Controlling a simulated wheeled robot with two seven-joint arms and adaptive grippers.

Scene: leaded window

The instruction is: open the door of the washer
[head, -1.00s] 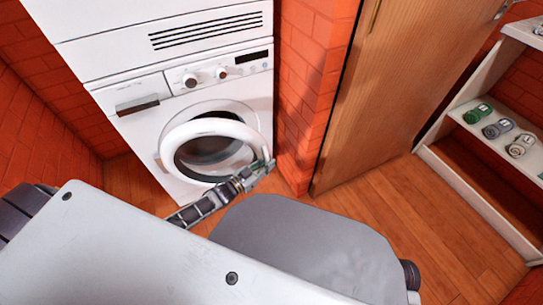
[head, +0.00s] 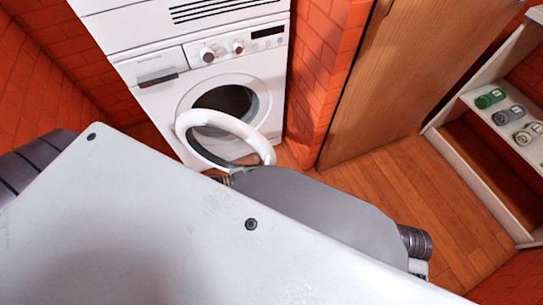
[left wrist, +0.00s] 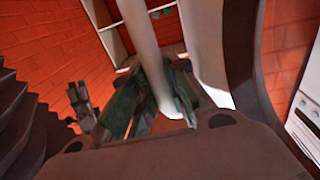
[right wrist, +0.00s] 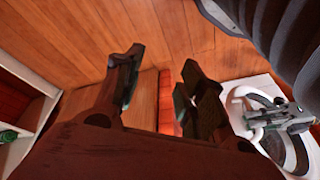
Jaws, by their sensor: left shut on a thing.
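The washer (head: 165,103) is white and stands against the brick wall in the head view. Its round door (head: 243,130) has a white rim and stands swung out from the dark drum opening (head: 232,98). In the left wrist view the white rim (left wrist: 143,40) runs between the fingers of my left gripper (left wrist: 155,100), which is shut on it. In the head view that gripper is mostly hidden behind my arm. In the right wrist view my right gripper (right wrist: 160,85) is open and empty over the wooden floor, with the washer door (right wrist: 240,105) to its right.
A wooden door (head: 395,80) stands right of the brick pillar beside the washer. A white shelf (head: 470,130) with several small jars is at the far right. The wooden floor (head: 390,180) between them is clear.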

